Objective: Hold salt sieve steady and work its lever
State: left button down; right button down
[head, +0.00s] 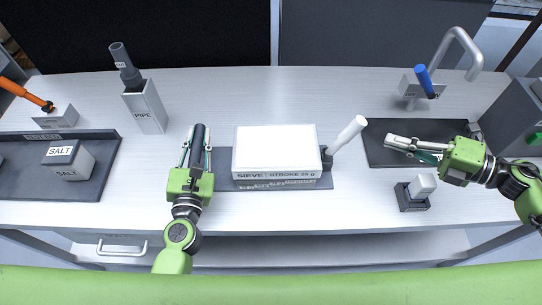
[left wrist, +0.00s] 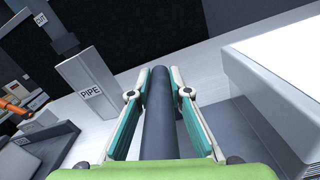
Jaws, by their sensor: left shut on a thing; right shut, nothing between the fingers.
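The sieve (head: 276,175) is a pale box with a white top, labelled "SIEVE - STROKE 25 g", on a dark mat; its side shows in the left wrist view (left wrist: 270,105). Its white lever (head: 346,134) slants up to the right from a dark pivot on its right side. My left gripper (head: 198,150) is shut on a dark upright bar (left wrist: 158,110) just left of the sieve. The bar's join to the sieve is hidden. My right gripper (head: 392,141) is shut and empty over the dark tray (head: 385,130), right of the lever and apart from it.
A grey PIPE block (head: 146,110) stands behind my left gripper. Salt blocks (head: 68,160) sit on a dark tray at the left. A small pale cube (head: 422,184) on a dark base stands below my right gripper.

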jog(key=shift+w+a+r, duration=0.15)
jog(key=shift+w+a, duration=0.1)
jog(key=shift+a, duration=0.65)
jog(key=shift+w+a+r, duration=0.1)
jog(key=shift+w+a, duration=0.1)
jog(key=shift+a, duration=0.75)
jog(key=shift+w+a+r, duration=0.15)
jog(key=shift+w+a, duration=0.1)
jog(key=shift+a, duration=0.65)
jog(key=shift+a, duration=0.1)
